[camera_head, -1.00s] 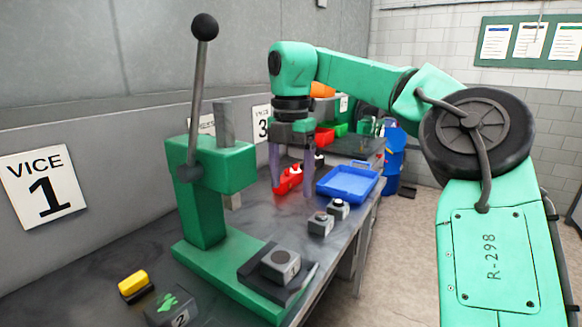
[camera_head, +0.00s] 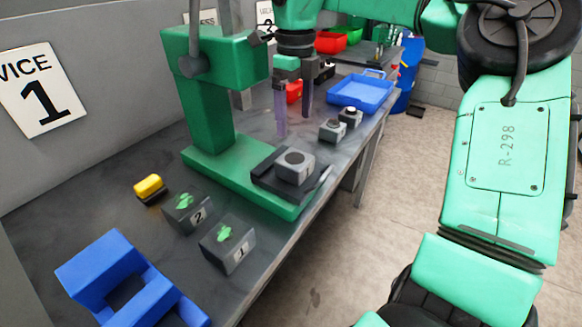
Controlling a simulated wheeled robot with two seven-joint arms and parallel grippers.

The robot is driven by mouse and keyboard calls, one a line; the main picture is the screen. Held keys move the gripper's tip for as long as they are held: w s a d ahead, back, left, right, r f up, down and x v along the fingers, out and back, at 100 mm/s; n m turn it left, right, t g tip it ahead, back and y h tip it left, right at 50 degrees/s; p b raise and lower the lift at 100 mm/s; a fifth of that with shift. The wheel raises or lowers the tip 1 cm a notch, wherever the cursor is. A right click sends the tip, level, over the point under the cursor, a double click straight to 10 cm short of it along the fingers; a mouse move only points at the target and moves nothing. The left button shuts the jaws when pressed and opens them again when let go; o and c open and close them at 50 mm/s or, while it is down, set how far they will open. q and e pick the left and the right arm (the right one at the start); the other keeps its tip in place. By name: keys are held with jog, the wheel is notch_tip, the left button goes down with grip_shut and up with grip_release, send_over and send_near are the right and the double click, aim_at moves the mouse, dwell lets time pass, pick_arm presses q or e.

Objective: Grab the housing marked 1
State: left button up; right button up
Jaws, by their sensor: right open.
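The housing marked 1 (camera_head: 228,248) is a dark grey block with a green patch on top and a "1" label on its front face. It sits on the bench near the front edge, in the lower middle of the head view. A similar housing marked 2 (camera_head: 187,213) sits just behind it to the left. My right gripper (camera_head: 294,128) is open, pointing down over the bench beyond the green press, well behind the housing marked 1. A red object (camera_head: 293,92) shows partly behind its fingers. My left gripper does not show.
The green press (camera_head: 208,95) stands between the gripper and the housings, with a grey block (camera_head: 295,165) on its base. A blue holder (camera_head: 112,275) is at lower left, a yellow-topped item (camera_head: 148,187) by the wall. Two small grey blocks and a blue tray (camera_head: 360,92) stand farther back.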

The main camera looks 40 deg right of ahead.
aim_at(295, 159)
notch_tip(295, 159, down, 13)
jog(key=p, duration=0.3)
jog(key=shift+r, duration=0.2)
jog(key=shift+d+f, duration=0.1)
jog(key=shift+f, duration=0.1)
jog(key=shift+w+r, duration=0.1)
grip_shut()
